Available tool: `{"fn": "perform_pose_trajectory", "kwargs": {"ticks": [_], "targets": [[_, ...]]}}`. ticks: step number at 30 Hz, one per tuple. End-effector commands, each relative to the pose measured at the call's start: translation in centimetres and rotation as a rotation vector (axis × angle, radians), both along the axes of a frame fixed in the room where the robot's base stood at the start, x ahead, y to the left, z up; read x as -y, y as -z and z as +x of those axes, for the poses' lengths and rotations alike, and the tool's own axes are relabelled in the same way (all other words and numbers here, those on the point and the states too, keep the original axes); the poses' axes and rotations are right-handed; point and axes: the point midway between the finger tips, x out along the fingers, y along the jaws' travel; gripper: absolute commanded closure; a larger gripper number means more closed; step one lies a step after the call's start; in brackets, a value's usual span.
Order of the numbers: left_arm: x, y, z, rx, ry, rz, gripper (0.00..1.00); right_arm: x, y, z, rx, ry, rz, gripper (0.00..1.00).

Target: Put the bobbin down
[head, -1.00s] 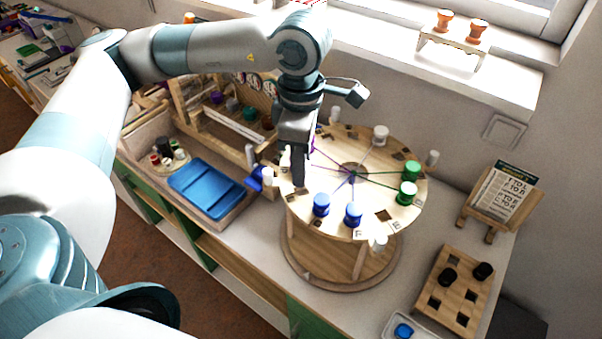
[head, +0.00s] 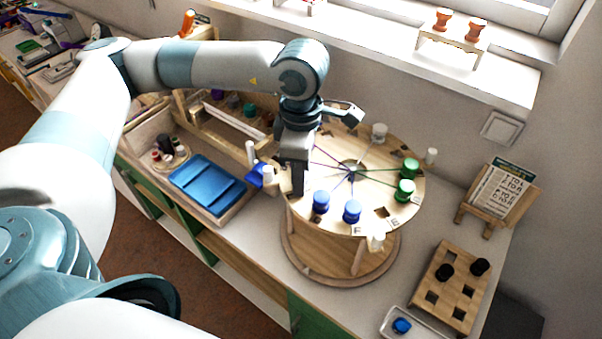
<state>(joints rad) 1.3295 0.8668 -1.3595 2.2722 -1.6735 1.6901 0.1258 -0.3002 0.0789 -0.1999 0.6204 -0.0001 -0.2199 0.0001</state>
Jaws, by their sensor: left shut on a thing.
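My left gripper (head: 297,188) points down at the left rim of the round wooden bead board (head: 335,222). It is shut on a bobbin that its fingers mostly hide; its colour is not clear. Two blue bobbins, a left one (head: 321,201) and a right one (head: 352,211), stand on the board just right of the gripper. Two green bobbins, one (head: 410,167) behind the other (head: 404,190), stand at the right rim. A white bobbin (head: 379,131) stands at the back. Coloured threads run from the hub. My right gripper is not in view.
White pegs stand around the board, one at the front (head: 376,242) and one at the right (head: 431,156). A blue tray (head: 207,186) lies to the left. A square-holed wooden block (head: 452,287) with black bobbins and a card stand (head: 497,192) are to the right.

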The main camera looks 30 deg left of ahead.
Motion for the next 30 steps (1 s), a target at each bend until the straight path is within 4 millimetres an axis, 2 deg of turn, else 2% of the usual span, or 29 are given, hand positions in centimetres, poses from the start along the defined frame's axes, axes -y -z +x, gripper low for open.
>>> {"fn": "perform_pose_trajectory", "kwargs": {"ticks": [2, 3, 5, 20, 21, 26, 30], "targets": [[0.0, 0.3, 0.0, 0.0, 0.0, -0.001, 0.97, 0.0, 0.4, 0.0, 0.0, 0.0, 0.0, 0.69], [0.0, 0.1, 0.0, 0.0, 0.0, 0.0, 0.67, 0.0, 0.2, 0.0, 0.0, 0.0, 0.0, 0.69], [0.0, 0.1, 0.0, 0.0, 0.0, 0.0, 0.56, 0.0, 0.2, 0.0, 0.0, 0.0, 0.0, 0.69], [0.0, -0.4, 0.0, 0.0, 0.0, 0.001, 0.56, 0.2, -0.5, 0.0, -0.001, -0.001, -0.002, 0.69], [0.0, -0.4, 0.1, 0.002, 0.0, 0.0, 0.56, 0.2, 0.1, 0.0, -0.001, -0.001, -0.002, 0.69], [0.0, -2.3, 0.1, 0.004, 0.001, -0.001, 0.56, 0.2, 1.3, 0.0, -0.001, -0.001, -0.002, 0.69], [0.1, -4.8, 0.1, 0.006, 0.001, -0.001, 0.56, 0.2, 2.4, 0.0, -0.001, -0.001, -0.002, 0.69]]}}
